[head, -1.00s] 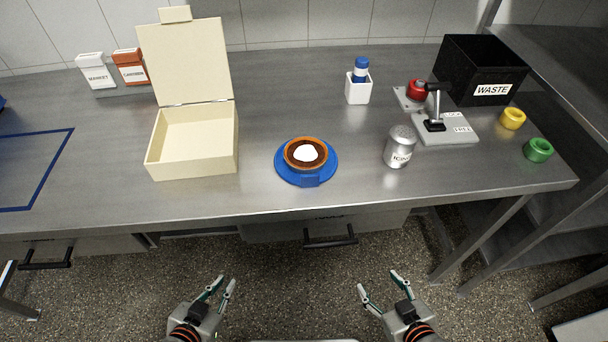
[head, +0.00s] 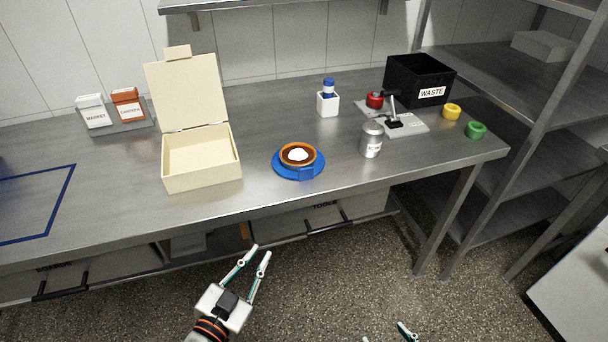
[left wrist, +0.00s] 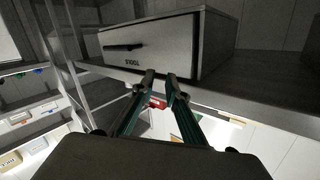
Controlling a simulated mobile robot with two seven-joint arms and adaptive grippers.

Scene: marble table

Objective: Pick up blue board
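The blue board (head: 306,174) is a round blue disc with a short tab at its front. It lies flat on the metal table in the head view. A brown tart (head: 298,156) with white topping sits on it. My left gripper (head: 260,250) is in front of and below the table edge, well short of the board. Its fingers are apart with nothing between them. In the left wrist view its fingers (left wrist: 160,77) point toward a drawer under the table; the board is not visible there. Only the fingertips of my right gripper (head: 386,335) show at the bottom edge, wide apart.
An open cream box (head: 201,172) stands left of the board. A silver shaker (head: 371,140), a white holder (head: 327,104) with a blue-capped bottle and a black waste bin (head: 420,80) are to the right. The table edge and drawers (left wrist: 150,47) lie above my left gripper.

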